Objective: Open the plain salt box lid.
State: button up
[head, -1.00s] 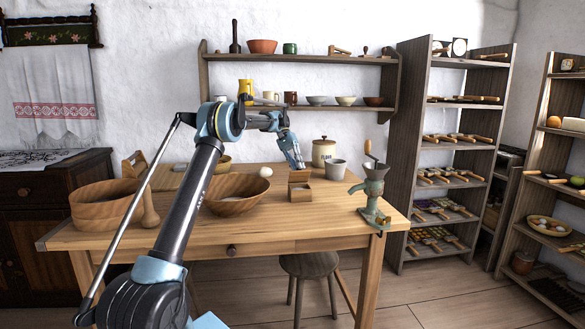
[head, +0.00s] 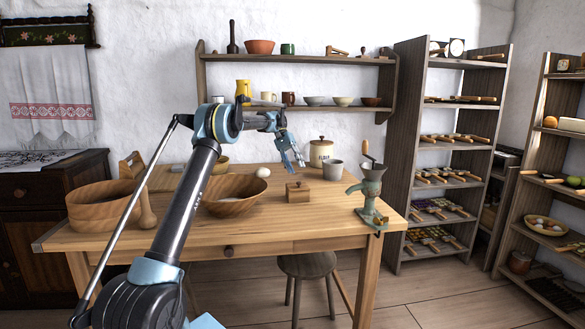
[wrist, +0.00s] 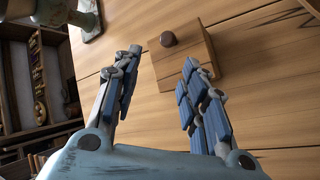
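The plain salt box (head: 297,195) is a small light-brown wooden box on the table, right of the large bowl. Its lid (head: 304,187) lies down on the box, with a small round knob on top. In the wrist view the lid (wrist: 190,62) and its dark knob (wrist: 168,38) show just beyond the fingertips. My gripper (head: 296,163) is above and slightly behind the box, pointing down. In the wrist view my gripper (wrist: 162,60) has its fingers spread with nothing between them, apart from the knob.
A wooden bowl (head: 236,206) stands left of the box and a green grinder (head: 371,200) right of it. A lidded crock (head: 320,153) and a grey cup (head: 333,170) stand behind.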

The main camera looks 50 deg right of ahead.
notch_tip(320, 180, up, 10)
dwell(0.5)
jog(key=shift+w+f, duration=0.1)
dwell(0.4)
